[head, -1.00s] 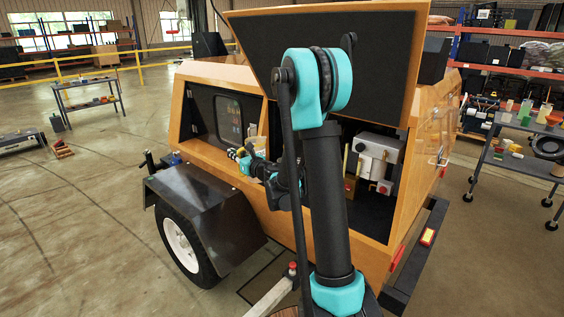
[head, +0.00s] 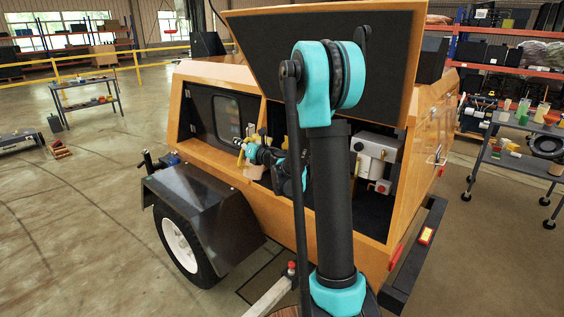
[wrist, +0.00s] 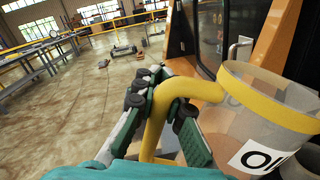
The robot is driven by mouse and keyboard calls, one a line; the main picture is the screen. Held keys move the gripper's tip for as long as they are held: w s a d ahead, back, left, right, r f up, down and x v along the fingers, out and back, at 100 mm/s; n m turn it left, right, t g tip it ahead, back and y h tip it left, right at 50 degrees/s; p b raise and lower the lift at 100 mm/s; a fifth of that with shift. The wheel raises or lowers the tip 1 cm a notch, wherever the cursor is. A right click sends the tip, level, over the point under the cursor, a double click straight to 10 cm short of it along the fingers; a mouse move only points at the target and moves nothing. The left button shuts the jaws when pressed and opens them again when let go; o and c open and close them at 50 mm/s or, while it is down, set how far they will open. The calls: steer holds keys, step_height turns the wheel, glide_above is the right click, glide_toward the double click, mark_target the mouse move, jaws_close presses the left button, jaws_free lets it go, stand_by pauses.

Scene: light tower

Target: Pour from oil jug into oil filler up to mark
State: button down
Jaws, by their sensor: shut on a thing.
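My gripper (wrist: 160,105) is shut on the yellow handle (wrist: 155,125) of the oil jug (wrist: 265,120). The jug is translucent with a yellow rim and a white label reading "OI…"; its right side is cut off in the wrist view. I cannot make out the oil level inside it. In the head view my gripper (head: 246,150) is small, at the left end of the open side of the orange machine (head: 225,80), with a pale part of the jug (head: 253,172) beneath it. I cannot pick out the oil filler or its mark; my arm covers much of the opening.
The raised black-lined hood (head: 320,40) hangs over the opening. A white box (head: 376,145) is inside, right of my arm. The wheel fender (head: 205,210) juts out below left. A cart with containers (head: 520,150) stands at right.

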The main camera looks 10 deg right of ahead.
mark_target(253, 138)
steer(key=shift+w+d+r+m, duration=0.15)
steer(key=shift+w+d+m, duration=0.25)
steer(key=shift+d+m, duration=0.4)
steer(key=shift+w+d+r+m, duration=0.2)
steer(key=shift+w+d+m, duration=0.2)
steer(key=shift+d+m, duration=0.35)
steer(key=shift+w+d+r+m, duration=0.15)
steer(key=shift+w+d+m, duration=0.25)
steer(key=shift+d+m, duration=0.4)
steer(key=shift+a+m, duration=0.1)
steer(key=shift+m, duration=0.15)
steer(key=shift+w+d+f+m, duration=0.15)
steer(key=shift+w+d+m, duration=0.1)
steer(key=shift+d+m, duration=0.35)
steer(key=shift+w+d+m+p, duration=0.35)
steer(key=shift+d+m+p, duration=0.1)
steer(key=shift+m, duration=0.45)
stand_by(1.6)
steer(key=shift+w+d+r+m+p, duration=0.1)
steer(key=shift+d+r+m+p, duration=0.2)
steer(key=shift+p, duration=0.2)
stand_by(1.8)
